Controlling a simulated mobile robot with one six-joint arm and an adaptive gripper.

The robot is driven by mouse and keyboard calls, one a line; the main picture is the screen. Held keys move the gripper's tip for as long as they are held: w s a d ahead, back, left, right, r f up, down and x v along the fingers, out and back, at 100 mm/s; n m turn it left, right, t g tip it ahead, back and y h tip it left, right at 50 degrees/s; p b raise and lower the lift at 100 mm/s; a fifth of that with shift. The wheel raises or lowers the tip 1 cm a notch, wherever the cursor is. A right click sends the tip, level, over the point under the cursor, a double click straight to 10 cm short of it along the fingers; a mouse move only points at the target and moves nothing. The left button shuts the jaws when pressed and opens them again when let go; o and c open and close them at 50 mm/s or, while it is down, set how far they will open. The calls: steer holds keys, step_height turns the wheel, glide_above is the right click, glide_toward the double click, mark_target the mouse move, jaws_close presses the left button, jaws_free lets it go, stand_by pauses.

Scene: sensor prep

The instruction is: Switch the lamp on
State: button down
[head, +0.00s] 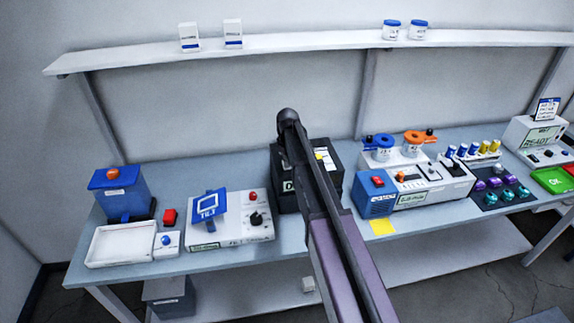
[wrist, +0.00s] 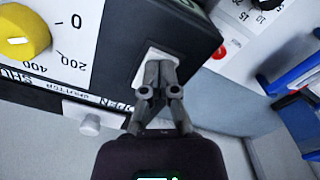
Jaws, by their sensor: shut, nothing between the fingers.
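A black box (head: 345,163) stands at the back middle of the bench, mostly hidden behind my arm in the head view. In the wrist view its black side (wrist: 187,30) fills the upper middle. A white tab or switch (wrist: 150,72) sits on that side; I cannot tell whether it is the lamp's switch. My gripper (wrist: 153,90) is shut and empty, its fingertips at the white tab, overlapping its lower edge; contact is unclear. A white panel with a yellow knob (wrist: 22,32) and the words SHUTTER and OPEN lies at left. No lit lamp is plain.
Left of the black box is a white unit with a blue tilt plate (head: 208,206) and a red button (head: 252,197). A blue bin (head: 122,190) and white tray (head: 104,246) stand farther left.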

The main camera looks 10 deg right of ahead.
steer(key=shift+r, duration=0.1)
steer(key=shift+r+p, duration=3.4)
steer(key=shift+p, duration=0.2)
steer(key=shift+s, duration=0.1)
steer(key=s+f+m+b, duration=0.2)
steer(key=s+f+b, duration=0.2)
steer(key=s, duration=0.5)
steer(key=s+f+m+b, duration=0.2)
steer(key=s+f+b, duration=0.1)
steer(key=s, duration=0.7)
steer(key=s+f+m+b, duration=0.2)
steer(key=s+f+b, duration=0.2)
steer(key=s, duration=0.6)
steer(key=shift+f+b, duration=0.35)
steer(key=shift+b, duration=0.05)
